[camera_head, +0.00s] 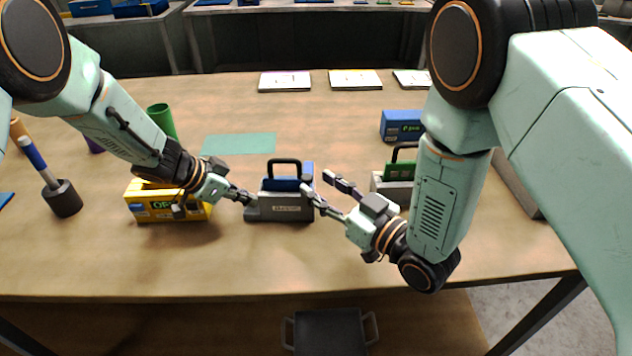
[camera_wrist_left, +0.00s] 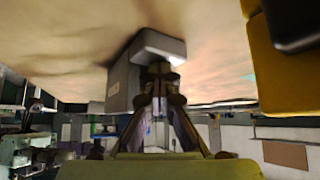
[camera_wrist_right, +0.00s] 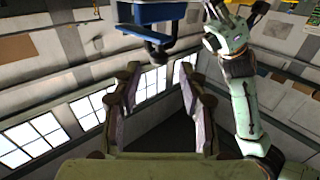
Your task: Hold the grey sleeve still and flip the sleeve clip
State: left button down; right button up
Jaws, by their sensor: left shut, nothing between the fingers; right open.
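The grey sleeve (camera_head: 280,208) stands on the table in the middle of the head view. A blue block (camera_head: 282,184) sits in it, and a black loop-shaped clip (camera_head: 284,161) stands up over its top. My left gripper (camera_head: 251,199) is shut and empty, its tips at the sleeve's left end; contact is unclear. In the left wrist view the shut fingers (camera_wrist_left: 160,72) meet close by the grey sleeve (camera_wrist_left: 122,82). My right gripper (camera_head: 317,182) is open and empty just right of the sleeve. The right wrist view shows its spread fingers (camera_wrist_right: 155,95) and the blue block (camera_wrist_right: 150,13).
A yellow box (camera_head: 168,203) stands left of the sleeve, under my left wrist. Another grey holder with a green block (camera_head: 403,170) stands at right, partly behind my right arm. A blue box (camera_head: 402,125), green mat (camera_head: 238,144) and dark cup (camera_head: 62,199) are around. The front table is clear.

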jog(key=shift+x, duration=1.1)
grip_shut()
